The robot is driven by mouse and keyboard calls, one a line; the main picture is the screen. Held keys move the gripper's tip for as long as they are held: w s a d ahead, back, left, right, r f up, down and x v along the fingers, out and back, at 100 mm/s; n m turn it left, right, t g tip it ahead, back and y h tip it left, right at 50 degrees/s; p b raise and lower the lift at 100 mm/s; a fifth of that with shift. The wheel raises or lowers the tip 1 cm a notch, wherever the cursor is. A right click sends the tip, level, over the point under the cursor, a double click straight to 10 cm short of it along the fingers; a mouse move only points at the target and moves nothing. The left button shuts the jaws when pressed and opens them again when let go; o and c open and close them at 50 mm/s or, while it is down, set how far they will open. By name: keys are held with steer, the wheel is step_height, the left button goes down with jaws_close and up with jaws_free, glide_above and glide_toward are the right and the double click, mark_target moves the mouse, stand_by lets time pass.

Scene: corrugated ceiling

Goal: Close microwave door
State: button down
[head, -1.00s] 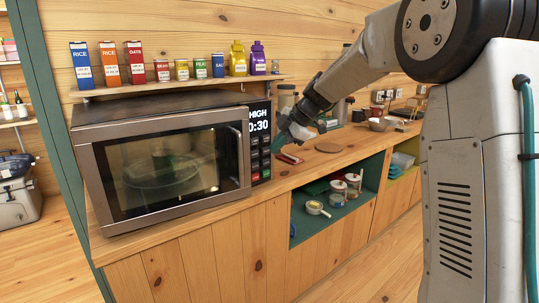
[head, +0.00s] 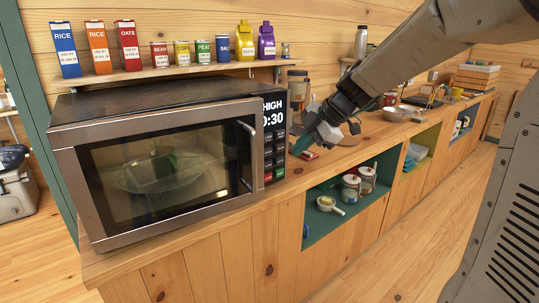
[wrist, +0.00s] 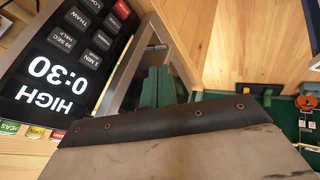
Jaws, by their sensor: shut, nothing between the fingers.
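The microwave (head: 160,160) stands on the wooden counter, with a dark glass door in a grey metal frame. My gripper (head: 299,146) is shut and empty, just right of the panel in the head view. In the wrist view my green fingers (wrist: 160,88) overlap the door frame (wrist: 123,75), beside the panel (wrist: 65,65). Contact is unclear.
A shelf (head: 170,72) with several boxes and bottles hangs above the microwave. A shaker (head: 298,85), a pan (head: 398,112) and other items stand on the counter to the right. An open cubby (head: 318,230) holds jars. The floor in front (head: 420,220) is clear.

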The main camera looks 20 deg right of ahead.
mark_target(263, 156)
steer(key=w+a+f, duration=0.6)
steer(key=w+f, duration=0.1)
steer(key=w, duration=0.1)
steer(key=shift+a+f, duration=0.15)
steer(key=shift+f, duration=0.15)
steer(key=w, duration=0.3)
steer(key=shift+w+a, duration=0.2)
steer(key=shift+a, duration=0.1)
